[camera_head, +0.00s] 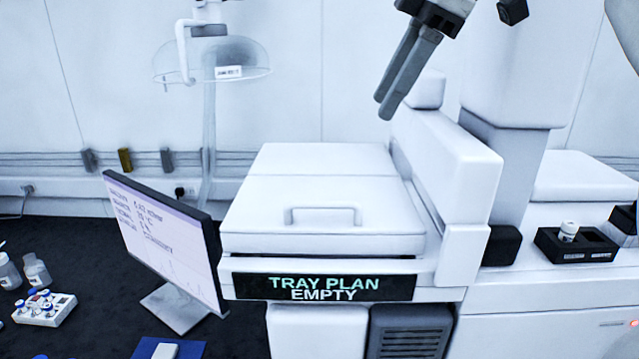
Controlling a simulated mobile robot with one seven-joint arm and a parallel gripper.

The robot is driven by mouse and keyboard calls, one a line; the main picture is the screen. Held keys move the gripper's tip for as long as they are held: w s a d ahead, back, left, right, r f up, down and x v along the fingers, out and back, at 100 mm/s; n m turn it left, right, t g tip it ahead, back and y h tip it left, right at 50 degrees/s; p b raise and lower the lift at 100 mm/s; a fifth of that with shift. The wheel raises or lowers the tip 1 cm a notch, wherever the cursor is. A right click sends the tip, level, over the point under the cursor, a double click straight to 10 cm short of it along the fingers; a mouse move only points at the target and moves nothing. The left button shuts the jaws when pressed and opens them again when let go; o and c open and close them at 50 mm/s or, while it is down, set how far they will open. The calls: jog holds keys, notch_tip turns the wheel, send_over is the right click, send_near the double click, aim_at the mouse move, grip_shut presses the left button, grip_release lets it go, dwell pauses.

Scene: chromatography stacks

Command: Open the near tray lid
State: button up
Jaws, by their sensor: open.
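The near tray lid (268,190) is a white, flat, closed cover on the instrument at the middle of the view. Its handle (323,211) is a pale grey bar along the front part of the lid. Below the lid's front edge, a dark display (320,288) reads "TRAY PLAN EMPTY". My gripper (385,108) is above and to the right of the lid, pointing down and left. It is open and empty, apart from the handle. The two fingers overlap in this view, so the gap between them is hard to see. The inside of the tray is hidden.
A white instrument column (510,110) and housing stand right of the lid. A monitor (165,240) stands close on the left. A second white lid (585,178) and a black holder with a vial (568,232) are at right. A vial rack (45,308) sits far left.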

aim_at(327, 202)
jog(key=b+x, duration=0.2)
jog(key=x, duration=1.5)
jog(key=shift+w+a, duration=0.1)
jog(key=shift+a, duration=0.05)
grip_shut()
dwell(0.8)
